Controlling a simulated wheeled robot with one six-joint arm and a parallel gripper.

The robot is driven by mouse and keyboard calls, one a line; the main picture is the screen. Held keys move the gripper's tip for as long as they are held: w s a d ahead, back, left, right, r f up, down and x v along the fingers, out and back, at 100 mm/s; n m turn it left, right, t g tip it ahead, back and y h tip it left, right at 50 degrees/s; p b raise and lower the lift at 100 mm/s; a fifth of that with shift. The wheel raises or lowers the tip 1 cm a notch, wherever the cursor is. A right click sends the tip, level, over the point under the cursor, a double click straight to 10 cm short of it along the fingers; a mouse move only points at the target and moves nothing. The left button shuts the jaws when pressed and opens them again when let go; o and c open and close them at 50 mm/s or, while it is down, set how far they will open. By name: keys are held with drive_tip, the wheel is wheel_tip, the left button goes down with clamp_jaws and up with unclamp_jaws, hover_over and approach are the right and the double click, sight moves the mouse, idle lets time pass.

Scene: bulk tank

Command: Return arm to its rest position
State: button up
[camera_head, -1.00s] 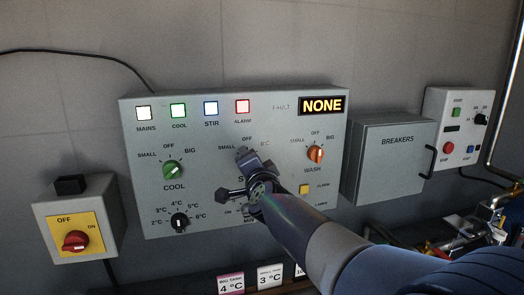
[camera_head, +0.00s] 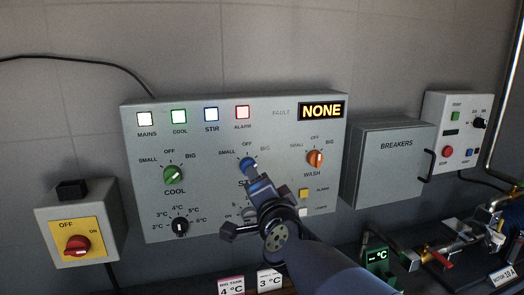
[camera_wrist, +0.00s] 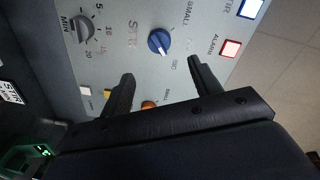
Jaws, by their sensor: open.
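My arm reaches up from the lower right in the head view. My gripper (camera_head: 243,212) is in front of the lower middle of the grey control panel (camera_head: 210,128). In the wrist view my gripper (camera_wrist: 163,84) is open, with nothing between its two dark fingers. The blue STIR knob (camera_wrist: 159,41) lies beyond the fingertips, apart from them. In the head view the blue knob (camera_head: 248,163) shows just above the gripper. My gripper and arm hide part of the STIR label and the dial below it.
A yellow-faced switch box with a red knob (camera_head: 77,245) is at left. The breaker box (camera_head: 392,165) and a smaller control box (camera_head: 457,135) are at right. Pipes and valves (camera_head: 465,235) stand at lower right.

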drive_tip(key=w+a+n+p, duration=0.3)
drive_tip(key=w+n+p, duration=0.1)
drive_tip(key=w+n, duration=0.6)
drive_tip(key=v, duration=0.9)
drive_tip(key=shift+s+d+f+t+b, duration=0.15)
drive_tip(key=shift+s+f+t+b, duration=0.15)
drive_tip(key=shift+f, duration=0.3)
drive_tip(key=shift+d+f, duration=0.1)
